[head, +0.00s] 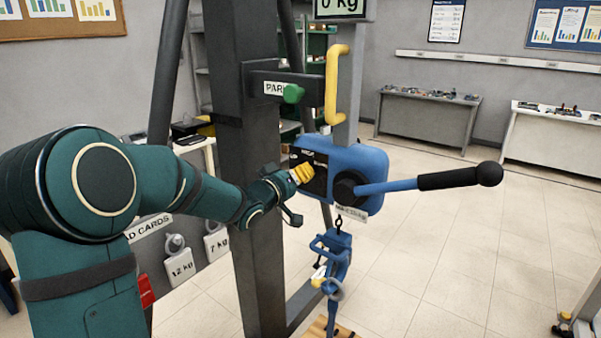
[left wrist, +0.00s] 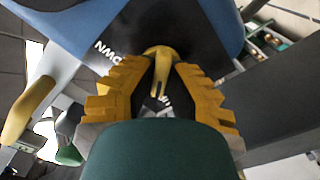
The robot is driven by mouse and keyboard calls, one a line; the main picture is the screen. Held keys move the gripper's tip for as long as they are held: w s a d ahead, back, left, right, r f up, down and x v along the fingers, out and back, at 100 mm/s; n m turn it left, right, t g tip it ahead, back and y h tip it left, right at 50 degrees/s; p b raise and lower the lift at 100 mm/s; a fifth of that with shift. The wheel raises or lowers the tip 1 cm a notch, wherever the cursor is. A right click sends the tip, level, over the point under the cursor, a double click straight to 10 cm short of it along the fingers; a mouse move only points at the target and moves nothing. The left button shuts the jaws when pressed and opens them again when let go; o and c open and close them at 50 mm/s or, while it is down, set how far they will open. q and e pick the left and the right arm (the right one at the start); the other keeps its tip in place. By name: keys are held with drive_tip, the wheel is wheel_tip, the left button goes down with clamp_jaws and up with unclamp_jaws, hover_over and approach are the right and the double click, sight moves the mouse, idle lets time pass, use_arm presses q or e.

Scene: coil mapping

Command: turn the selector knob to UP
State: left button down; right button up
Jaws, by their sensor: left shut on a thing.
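The yellow selector knob (left wrist: 158,55) is on the dark panel (left wrist: 195,35) of the blue hoist box (head: 362,162). In the left wrist view, my left gripper (left wrist: 156,88) has its yellow ridged fingers on both sides of the knob, shut on it. Part of a white label ending in "OWN" (left wrist: 104,50) shows beside the knob; other lettering is partly hidden between the fingers. In the head view, my left gripper (head: 302,172) reaches the panel from the left and hides the knob. The knob's exact setting cannot be read. My right gripper is in neither view.
A blue lever with a black grip (head: 445,180) sticks out right from the box. A yellow handle (head: 335,85) and a green knob (head: 293,93) by a "PARK" label are above. A blue hook assembly (head: 330,262) hangs below. A dark post (head: 240,170) stands left of the box.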

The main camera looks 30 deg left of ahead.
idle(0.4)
use_arm(q)
drive_tip(key=c, duration=1)
unclamp_jaws()
drive_tip(key=shift+w, duration=0.1)
drive_tip(key=s, duration=1.2)
drive_tip(key=shift+a, duration=0.45)
